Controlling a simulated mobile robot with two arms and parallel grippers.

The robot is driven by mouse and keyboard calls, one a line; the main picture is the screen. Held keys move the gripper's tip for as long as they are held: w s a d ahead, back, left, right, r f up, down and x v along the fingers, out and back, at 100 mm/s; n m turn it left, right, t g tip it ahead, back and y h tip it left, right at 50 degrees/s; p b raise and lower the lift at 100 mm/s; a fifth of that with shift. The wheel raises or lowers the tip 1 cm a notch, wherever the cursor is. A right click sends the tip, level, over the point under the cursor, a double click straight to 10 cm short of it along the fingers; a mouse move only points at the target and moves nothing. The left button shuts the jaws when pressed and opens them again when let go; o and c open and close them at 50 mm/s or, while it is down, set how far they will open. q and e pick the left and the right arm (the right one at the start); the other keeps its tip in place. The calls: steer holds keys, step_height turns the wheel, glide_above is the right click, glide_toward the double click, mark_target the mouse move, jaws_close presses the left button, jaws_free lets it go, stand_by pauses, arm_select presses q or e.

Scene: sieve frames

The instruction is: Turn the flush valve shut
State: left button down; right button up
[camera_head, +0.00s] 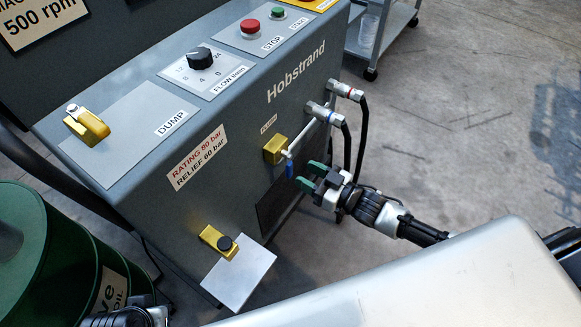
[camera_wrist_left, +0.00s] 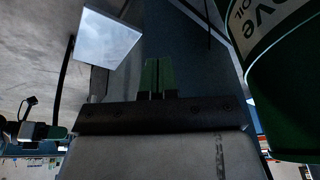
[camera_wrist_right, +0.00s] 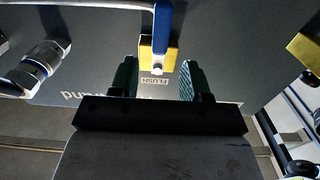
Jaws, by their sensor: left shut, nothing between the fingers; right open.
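The flush valve is a yellow block (camera_head: 275,149) on the grey front panel, under a small label. It also shows in the right wrist view (camera_wrist_right: 173,52), beside a label reading FLUSH. A lever with a blue grip (camera_head: 289,168) projects from it; the grip is close to the camera in the right wrist view (camera_wrist_right: 162,28). My right gripper (camera_head: 310,177) is open, its green fingers a little right of and below the blue grip, apart from it and empty. My left gripper (camera_wrist_left: 160,78) is shut and empty, low beside the cabinet; its fingers are not clear in the head view.
Two hose fittings (camera_head: 325,113) with black hoses stand right of the valve. A pale plate (camera_head: 240,274) juts out below a yellow fitting (camera_head: 218,241). Green drums (camera_head: 75,262) stand at left. Floor at right is open.

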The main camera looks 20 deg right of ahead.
mark_target(292, 166)
steer(key=x, duration=0.5)
steer(key=shift+w+a+b, duration=0.1)
steer(key=shift+b, duration=0.25)
arm_select(q)
steer(key=shift+v, duration=1)
steer(key=shift+s+a, duration=0.1)
arm_select(e)
jaws_close()
